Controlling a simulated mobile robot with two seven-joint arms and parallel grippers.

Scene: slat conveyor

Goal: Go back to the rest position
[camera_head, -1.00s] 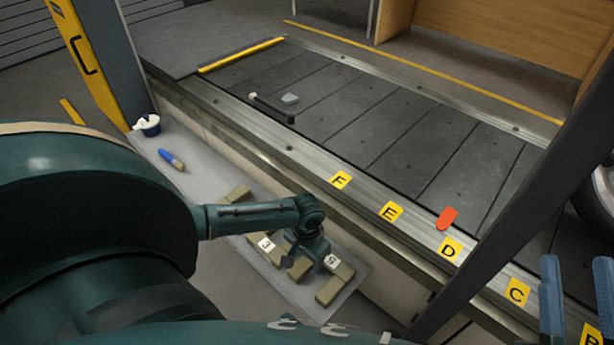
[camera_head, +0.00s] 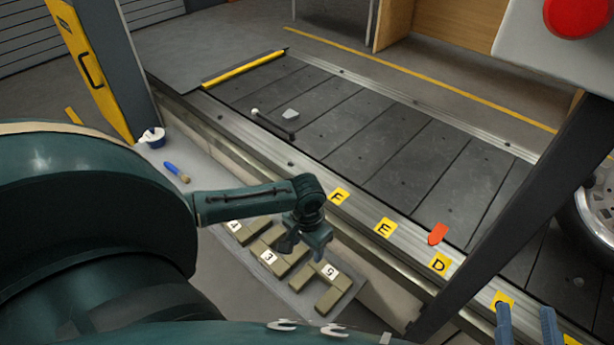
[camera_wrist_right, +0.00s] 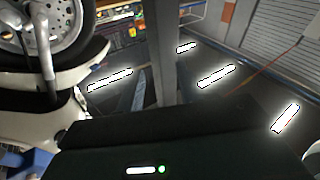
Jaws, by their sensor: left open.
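My left gripper (camera_head: 303,247) is dark green and open in the head view. It hangs over the tray of tan blocks, with its fingers close above or among them; I cannot tell whether they touch. Blocks labelled 4 (camera_head: 236,226), 3 (camera_head: 268,257) and 5 (camera_head: 330,271) show around it. Two blue, parallel fingers at the bottom right of the head view appear to be my right gripper (camera_head: 527,325); they are apart with nothing visible between them. The right wrist view shows no fingertips clearly.
The slat conveyor (camera_head: 400,150) carries a hammer-like tool (camera_head: 272,124), a grey piece (camera_head: 291,115) and a red tag (camera_head: 437,234). Yellow letter plates line its edge. A dark slanted post (camera_head: 520,210), wheel (camera_head: 596,208) and red button (camera_head: 577,15) are at right. A brush (camera_head: 177,172) lies left.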

